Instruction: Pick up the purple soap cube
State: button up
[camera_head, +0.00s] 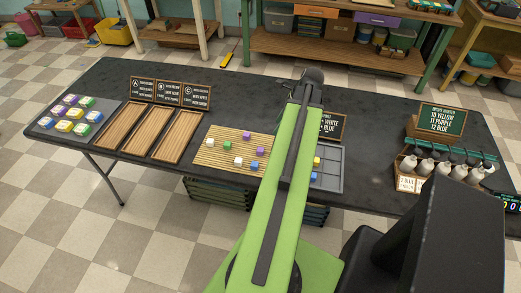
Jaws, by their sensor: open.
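Small soap cubes lie on a slatted bamboo mat (210,157) in the middle of the black table. A purple soap cube (247,135) is near the mat's back edge, and another purple cube (260,151) is nearer the arm. Green, white and blue cubes lie around them. More purple cubes appear among the mixed cubes on the grey tray at the far left (47,122). My green arm rises from the bottom centre over the table and hides the mat's right side. My gripper cannot be seen; the arm hides whatever is behind it.
Three empty wooden trays (150,130) with small black signs stand left of the mat. Right of my arm is a grey compartment tray (331,168) with yellow and blue cubes. White bottles (426,165) and a chalkboard sign (442,119) stand at the right. Table between is clear.

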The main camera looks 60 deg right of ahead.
aim_at(261, 149)
jog(key=b+x, duration=1.6)
jog(key=x, duration=0.2)
jog(key=shift+s+a, duration=0.1)
jog(key=shift+a, duration=0.05)
jog(key=shift+r, duration=0.25)
grip_shut()
